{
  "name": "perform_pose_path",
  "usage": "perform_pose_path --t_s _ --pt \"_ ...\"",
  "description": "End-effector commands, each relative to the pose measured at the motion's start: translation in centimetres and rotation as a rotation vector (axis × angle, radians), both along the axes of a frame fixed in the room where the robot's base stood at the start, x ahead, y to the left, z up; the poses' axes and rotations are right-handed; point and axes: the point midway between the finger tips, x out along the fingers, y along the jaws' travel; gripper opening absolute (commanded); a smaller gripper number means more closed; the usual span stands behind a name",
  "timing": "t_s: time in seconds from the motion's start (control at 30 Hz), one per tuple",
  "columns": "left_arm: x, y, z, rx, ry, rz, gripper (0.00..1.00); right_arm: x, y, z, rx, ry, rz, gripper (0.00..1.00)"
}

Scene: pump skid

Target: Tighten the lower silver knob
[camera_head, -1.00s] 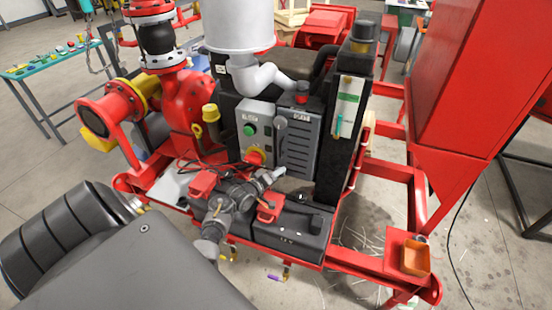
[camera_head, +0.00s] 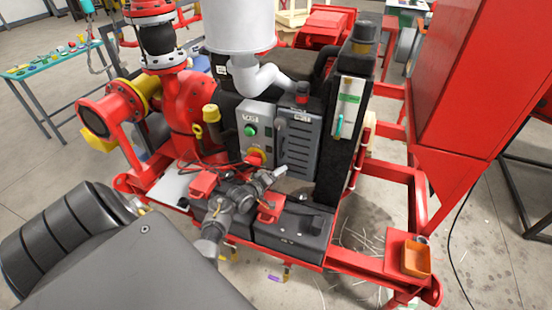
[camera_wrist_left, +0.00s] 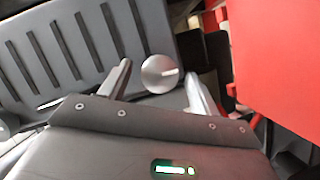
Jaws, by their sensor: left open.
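The lower silver knob (camera_wrist_left: 162,73) is a round silver disc with a bright slot-like mark, on the grey louvred panel in the left wrist view. My left gripper (camera_wrist_left: 160,88) is open there, with one finger on each side of the knob and a gap beside each. I cannot tell how deep the fingers reach around it. In the head view my left gripper (camera_head: 274,180) is near the lower edge of the louvred panel (camera_head: 298,147). The knob is not clearly visible there. My right gripper is not in view.
A control box with a green button (camera_head: 250,131) is left of the louvred panel. Black batteries with red terminal covers (camera_head: 270,210) lie just below my gripper. A black upright housing (camera_head: 343,125) is to the right, with the red skid frame (camera_head: 385,177) beyond.

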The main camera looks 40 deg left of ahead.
Motion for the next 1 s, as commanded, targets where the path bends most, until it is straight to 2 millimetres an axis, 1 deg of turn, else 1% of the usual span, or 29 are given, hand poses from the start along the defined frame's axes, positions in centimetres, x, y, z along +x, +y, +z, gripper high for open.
perform_pose_path --t_s 0.17,0.23,0.37,0.6,0.7,0.83,1.0 --pt "-0.2 -0.1 0.0 0.0 0.0 -0.001 0.62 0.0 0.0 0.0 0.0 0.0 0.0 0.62" --pt "-0.7 0.0 0.0 0.0 0.0 -0.001 0.62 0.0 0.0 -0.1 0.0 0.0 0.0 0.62" --pt "-2.7 0.0 0.2 0.002 0.003 -0.001 0.62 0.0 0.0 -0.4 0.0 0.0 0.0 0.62" --pt "-7.4 0.0 1.1 0.002 0.002 0.0 0.62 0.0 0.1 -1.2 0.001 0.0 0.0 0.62" --pt "-8.9 0.1 1.4 0.002 0.001 0.0 0.62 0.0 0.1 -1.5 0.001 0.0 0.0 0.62" --pt "-10.2 0.1 1.8 0.001 0.0 0.0 0.62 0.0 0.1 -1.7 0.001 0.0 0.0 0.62" --pt "-10.7 0.1 2.0 0.0 0.0 0.0 0.62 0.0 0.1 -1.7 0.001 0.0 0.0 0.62"
